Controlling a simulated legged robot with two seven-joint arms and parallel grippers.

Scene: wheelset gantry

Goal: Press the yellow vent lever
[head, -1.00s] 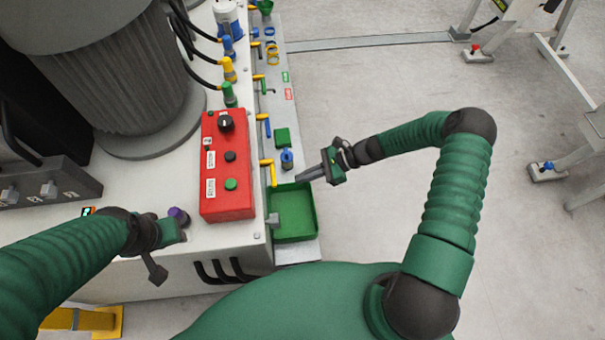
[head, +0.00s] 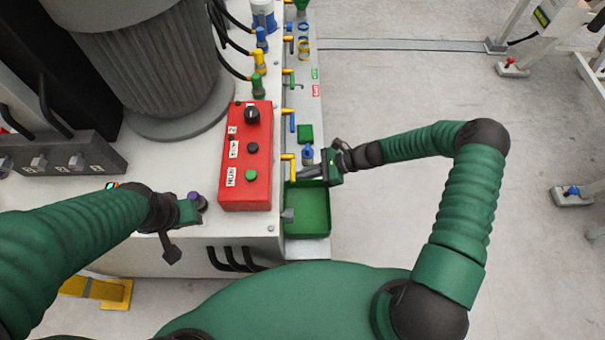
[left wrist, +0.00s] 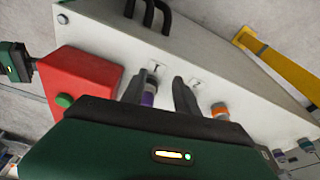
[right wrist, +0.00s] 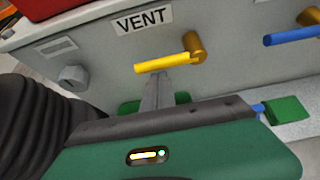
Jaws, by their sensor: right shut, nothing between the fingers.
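The yellow vent lever (head: 293,168) is on the right side of the machine bench, above the green tray. In the right wrist view the lever (right wrist: 165,63) sticks out from a brass pivot below the VENT label (right wrist: 142,20). My right gripper (right wrist: 157,76) is shut and empty. Its fingertips are at the underside of the lever's bar; I cannot tell whether they touch it. The right gripper (head: 299,176) also shows beside the lever in the head view. My left gripper (left wrist: 160,88) is open near a purple knob (left wrist: 148,99) on the bench.
A red control box (head: 246,180) stands on the bench left of the lever. The green tray (head: 308,212) lies just below. A blue lever (right wrist: 292,37) is beside the vent lever. The floor to the right is clear near my arm.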

